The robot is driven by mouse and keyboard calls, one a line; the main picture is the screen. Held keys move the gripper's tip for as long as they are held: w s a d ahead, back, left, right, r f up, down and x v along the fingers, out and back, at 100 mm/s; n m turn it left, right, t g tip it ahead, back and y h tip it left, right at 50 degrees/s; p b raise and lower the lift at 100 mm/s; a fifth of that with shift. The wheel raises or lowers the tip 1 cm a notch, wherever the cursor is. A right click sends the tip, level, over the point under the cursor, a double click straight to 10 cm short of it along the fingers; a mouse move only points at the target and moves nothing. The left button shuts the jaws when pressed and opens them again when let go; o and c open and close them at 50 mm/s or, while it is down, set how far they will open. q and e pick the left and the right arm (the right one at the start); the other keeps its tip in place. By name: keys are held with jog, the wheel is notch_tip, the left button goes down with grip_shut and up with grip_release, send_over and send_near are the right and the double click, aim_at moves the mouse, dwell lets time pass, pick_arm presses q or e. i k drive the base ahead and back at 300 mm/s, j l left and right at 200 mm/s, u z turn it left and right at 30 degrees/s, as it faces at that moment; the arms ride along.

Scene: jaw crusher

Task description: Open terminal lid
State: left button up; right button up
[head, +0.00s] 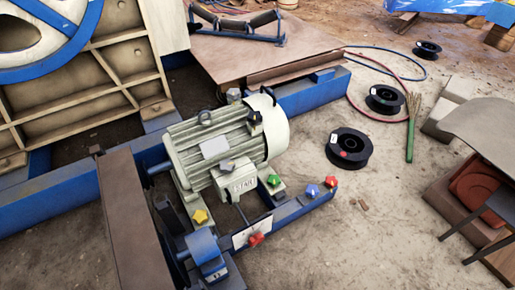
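A pale grey-green electric motor (225,140) with a finned body sits on a blue frame in the middle of the head view. Its terminal box carries a lid (237,183) with a label that seems to read STAR. The lid appears to lie flat on the box, closed. A grey knob (228,165) shows at the box's upper edge, and a green knob (274,181) is beside its right side. Neither of my grippers shows in the head view.
A brown belt guard (133,215) stands left of the motor. Black reels (348,147) and a broom (410,130) lie on the sandy ground at right.

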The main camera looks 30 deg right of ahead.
aim_at(243, 179)
jog(key=z, duration=0.7)
jog(key=k+z, duration=0.95)
jog(key=k+l, duration=0.05)
